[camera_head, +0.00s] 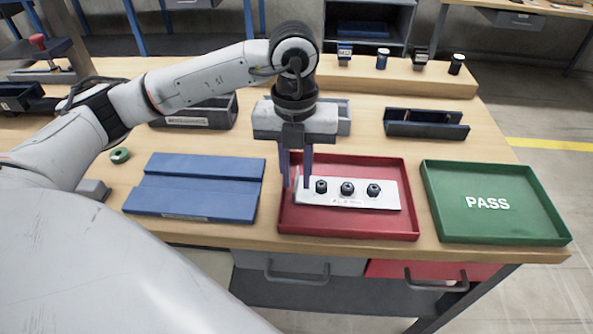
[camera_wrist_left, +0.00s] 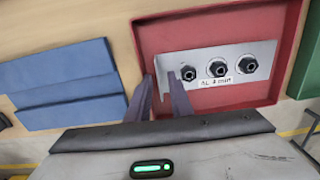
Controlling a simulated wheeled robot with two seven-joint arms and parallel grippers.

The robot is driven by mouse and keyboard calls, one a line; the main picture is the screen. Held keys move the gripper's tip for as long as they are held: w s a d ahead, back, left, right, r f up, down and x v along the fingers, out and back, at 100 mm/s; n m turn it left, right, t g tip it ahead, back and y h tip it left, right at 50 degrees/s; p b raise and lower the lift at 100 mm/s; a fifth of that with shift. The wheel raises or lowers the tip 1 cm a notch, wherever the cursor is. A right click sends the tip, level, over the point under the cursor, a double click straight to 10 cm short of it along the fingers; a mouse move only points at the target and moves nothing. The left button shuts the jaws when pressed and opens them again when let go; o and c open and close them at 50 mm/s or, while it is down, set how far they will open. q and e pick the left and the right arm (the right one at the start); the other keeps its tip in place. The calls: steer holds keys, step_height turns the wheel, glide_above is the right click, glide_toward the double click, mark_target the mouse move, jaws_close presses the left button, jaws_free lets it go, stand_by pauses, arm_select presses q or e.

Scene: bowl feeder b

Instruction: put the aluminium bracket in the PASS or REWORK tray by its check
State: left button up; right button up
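The aluminium bracket (camera_head: 335,197) is a pale plate with three dark bolts and a small label on its front. It lies in the red tray (camera_head: 345,232), and also shows in the wrist view (camera_wrist_left: 207,62). My left gripper (camera_head: 296,183) points down over the bracket's left end. Its two fingers (camera_wrist_left: 161,78) stand apart with the bracket's left end between them; contact is not clear. The green tray (camera_head: 505,228), marked PASS, is empty on the right. No REWORK wording is readable on the red tray. My right gripper is not in view.
A blue stepped block (camera_head: 195,187) lies left of the red tray. Behind are a dark labelled bin (camera_head: 195,113), a black open holder (camera_head: 425,125) and a raised wooden ledge (camera_head: 400,78) with several small parts. A green ring (camera_head: 120,155) lies at left.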

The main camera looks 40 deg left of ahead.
arm_select(q)
steer(key=shift+a+r, duration=0.1)
steer(key=shift+r, duration=0.2)
step_height(320, 180, up, 13)
steer(key=p, duration=0.1)
steer(key=shift+p, duration=0.3)
steer(key=shift+s+f, duration=0.15)
stand_by(0.3)
